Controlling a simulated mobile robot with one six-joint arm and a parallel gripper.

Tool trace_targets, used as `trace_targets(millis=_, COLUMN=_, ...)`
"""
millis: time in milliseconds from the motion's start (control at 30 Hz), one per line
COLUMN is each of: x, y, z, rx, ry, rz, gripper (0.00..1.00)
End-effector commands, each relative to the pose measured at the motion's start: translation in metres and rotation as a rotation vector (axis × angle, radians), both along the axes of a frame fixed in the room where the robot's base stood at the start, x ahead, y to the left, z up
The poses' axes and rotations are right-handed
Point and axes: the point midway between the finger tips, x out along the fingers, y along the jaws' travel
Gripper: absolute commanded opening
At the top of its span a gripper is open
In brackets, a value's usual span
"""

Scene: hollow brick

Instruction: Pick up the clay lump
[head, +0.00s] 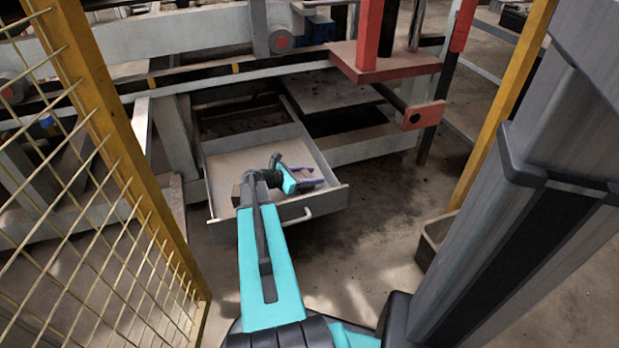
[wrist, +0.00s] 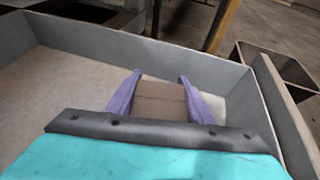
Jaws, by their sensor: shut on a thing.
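The clay lump (wrist: 160,103) is a tan-brown block in the wrist view, between the two purple fingers of my gripper (wrist: 160,77). The fingers are shut on it, one on each side. My gripper (head: 315,177) also shows in the head view, over the right part of an open grey drawer (head: 232,150). The lump cannot be made out clearly there. In the wrist view the drawer's wall (wrist: 150,50) rises beyond the fingers. I cannot tell whether the lump touches the drawer floor.
The drawer's front wall with its handle (head: 297,217) faces my base. A yellow mesh guard (head: 110,200) stands at the left. A red post and plate (head: 385,62) stand behind. An open bin (head: 437,235) sits on the floor at the right.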

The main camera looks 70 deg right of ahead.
Motion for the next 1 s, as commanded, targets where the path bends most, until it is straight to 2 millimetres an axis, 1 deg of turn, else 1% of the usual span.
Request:
trace_targets(millis=33, x=0.000, y=0.000, z=0.006, rx=-0.001, ry=0.000, rz=0.000, gripper=0.20)
trace_targets(millis=167, x=0.000, y=0.000, z=0.021, rx=-0.001, ry=0.000, rz=0.000, gripper=0.20)
trace_targets(millis=400, x=0.000, y=0.000, z=0.059, rx=-0.001, ry=0.000, rz=0.000, gripper=0.20)
trace_targets(millis=600, x=0.000, y=0.000, z=0.086, rx=-0.001, ry=0.000, rz=0.000, gripper=0.20)
trace_targets(millis=800, x=0.000, y=0.000, z=0.096, rx=0.000, ry=0.001, rz=0.000, gripper=0.20)
trace_targets(millis=1000, x=0.000, y=0.000, z=0.096, rx=0.000, ry=0.001, rz=0.000, gripper=0.20)
